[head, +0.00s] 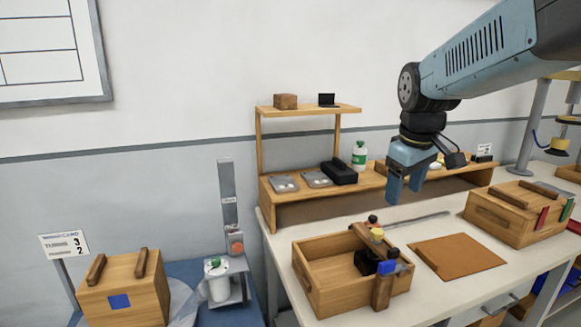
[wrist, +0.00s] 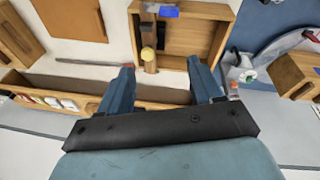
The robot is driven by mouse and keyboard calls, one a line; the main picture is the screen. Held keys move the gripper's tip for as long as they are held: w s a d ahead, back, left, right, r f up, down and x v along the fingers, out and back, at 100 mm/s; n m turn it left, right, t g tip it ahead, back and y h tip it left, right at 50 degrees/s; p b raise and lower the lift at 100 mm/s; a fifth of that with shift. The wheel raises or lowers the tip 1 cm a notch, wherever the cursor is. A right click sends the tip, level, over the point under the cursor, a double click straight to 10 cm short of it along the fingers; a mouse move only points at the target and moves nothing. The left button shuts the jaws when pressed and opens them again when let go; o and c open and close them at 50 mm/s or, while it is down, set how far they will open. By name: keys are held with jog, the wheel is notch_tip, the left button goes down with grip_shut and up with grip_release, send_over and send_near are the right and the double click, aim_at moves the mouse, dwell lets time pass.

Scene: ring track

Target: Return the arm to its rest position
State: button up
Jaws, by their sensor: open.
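My arm reaches in from the upper right in the head view, with my gripper (head: 404,186) hanging above the back of the white table. In the wrist view my gripper (wrist: 163,80) shows two blue fingers spread apart with nothing between them. The fingers are clear of the open wooden box (head: 322,290), which stands at the table's front left. The box also shows at the top of the wrist view (wrist: 190,45). A small yellow-topped wooden piece with blue and black parts (head: 382,275) is at the box's right side.
A shelf unit (head: 300,200) with a green-capped bottle (head: 359,156) and a black case (head: 339,171) stands behind my gripper. A brown mat (head: 458,257) and a closed wooden box (head: 515,215) are on the right. Another wooden box (head: 125,293) is at lower left.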

jog(key=s+f+m+t, duration=0.1)
jog(key=s+m, duration=0.5)
jog(key=s, duration=0.6)
jog(key=shift+s+t, duration=0.4)
jog(key=shift+t, duration=0.4)
